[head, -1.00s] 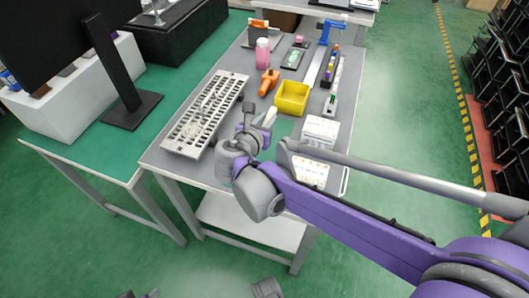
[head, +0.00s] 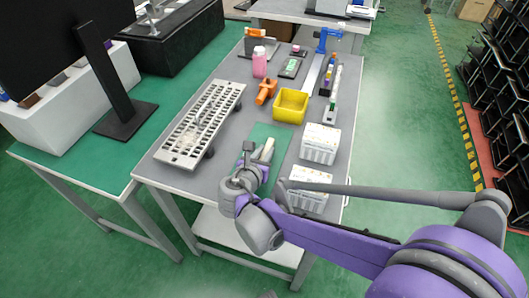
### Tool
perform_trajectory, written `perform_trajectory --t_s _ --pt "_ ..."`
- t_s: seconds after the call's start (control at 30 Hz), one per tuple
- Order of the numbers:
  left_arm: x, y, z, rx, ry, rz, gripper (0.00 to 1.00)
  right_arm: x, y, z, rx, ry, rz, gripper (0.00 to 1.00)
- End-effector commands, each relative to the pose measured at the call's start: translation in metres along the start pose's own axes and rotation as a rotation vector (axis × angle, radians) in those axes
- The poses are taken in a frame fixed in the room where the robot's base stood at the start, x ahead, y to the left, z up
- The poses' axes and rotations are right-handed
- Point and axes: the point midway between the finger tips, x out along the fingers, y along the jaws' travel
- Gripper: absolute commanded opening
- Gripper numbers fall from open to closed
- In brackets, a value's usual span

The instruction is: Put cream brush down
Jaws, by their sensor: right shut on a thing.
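The cream brush (head: 267,149) shows as a pale, short piece at my right gripper (head: 257,153). My right gripper is shut on it, low over the near part of the grey table, at the green mat (head: 263,132). The wrist and fingers hide part of the brush. I cannot tell whether the brush touches the mat. My left gripper is not in view.
A white slotted rack (head: 203,122) lies left of the mat. A yellow bin (head: 290,106) and an orange tool (head: 266,91) are behind it. White boxes (head: 320,143) stand to the right. A pink bottle (head: 259,62) is farther back.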

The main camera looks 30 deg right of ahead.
Motion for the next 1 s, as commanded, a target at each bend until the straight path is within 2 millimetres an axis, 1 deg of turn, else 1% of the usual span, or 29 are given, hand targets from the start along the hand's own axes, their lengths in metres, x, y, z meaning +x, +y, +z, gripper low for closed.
perform_trajectory --t_s 0.17,0.3,0.33,0.4,0.5,0.73,0.83,0.97,1.0 --pt "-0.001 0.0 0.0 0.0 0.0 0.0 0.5 0.0 0.0 0.001 0.0 0.0 0.0 0.0" --pt "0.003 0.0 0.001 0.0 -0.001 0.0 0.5 0.001 0.0 -0.003 0.0 0.0 0.0 0.0" --pt "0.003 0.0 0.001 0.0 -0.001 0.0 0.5 0.002 0.0 -0.004 0.0 0.0 0.0 0.26" --pt "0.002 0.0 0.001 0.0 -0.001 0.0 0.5 0.001 0.0 -0.003 0.0 0.0 0.0 0.38" --pt "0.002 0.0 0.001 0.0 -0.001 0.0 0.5 0.001 0.0 -0.003 0.0 0.0 0.0 0.54" --pt "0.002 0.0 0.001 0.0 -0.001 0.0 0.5 0.001 0.0 -0.003 0.0 0.0 0.0 0.54" --pt "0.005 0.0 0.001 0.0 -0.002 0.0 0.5 0.002 0.0 -0.004 0.0 0.0 0.0 0.54" --pt "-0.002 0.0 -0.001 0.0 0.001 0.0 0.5 -0.016 0.001 -0.002 0.0 0.0 0.004 0.54" --pt "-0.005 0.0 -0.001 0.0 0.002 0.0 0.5 -0.024 0.001 -0.001 0.0 0.0 0.005 0.54"
